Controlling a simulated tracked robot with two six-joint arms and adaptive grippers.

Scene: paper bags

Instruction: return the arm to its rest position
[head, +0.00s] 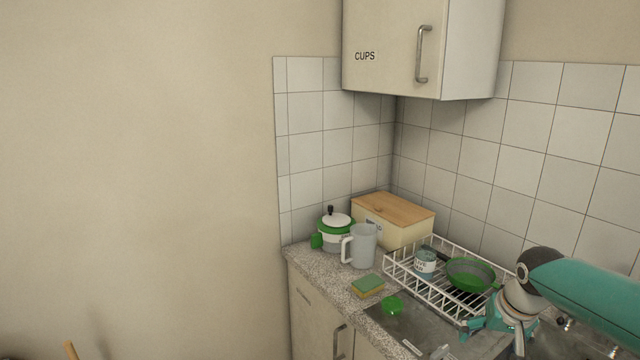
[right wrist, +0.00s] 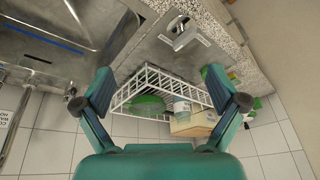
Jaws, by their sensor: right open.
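My right arm (head: 595,295) is teal and comes in from the right edge of the head view. It reaches over the sink and counter. My right gripper (head: 497,330) hangs near the front right end of the dish rack, over the metal sink area. In the right wrist view its two fingers (right wrist: 172,55) are spread wide with nothing between them. The dish rack shows beyond the fingers. My left gripper is not in view.
A white wire dish rack (head: 407,284) holds a green pan (head: 470,273) and a small cup (head: 426,262). A pitcher (head: 363,247), pot (head: 337,236), wood-lidded box (head: 395,217) and sponge (head: 367,287) stand on the counter. A cupboard (head: 392,45) hangs above. The left wall is bare.

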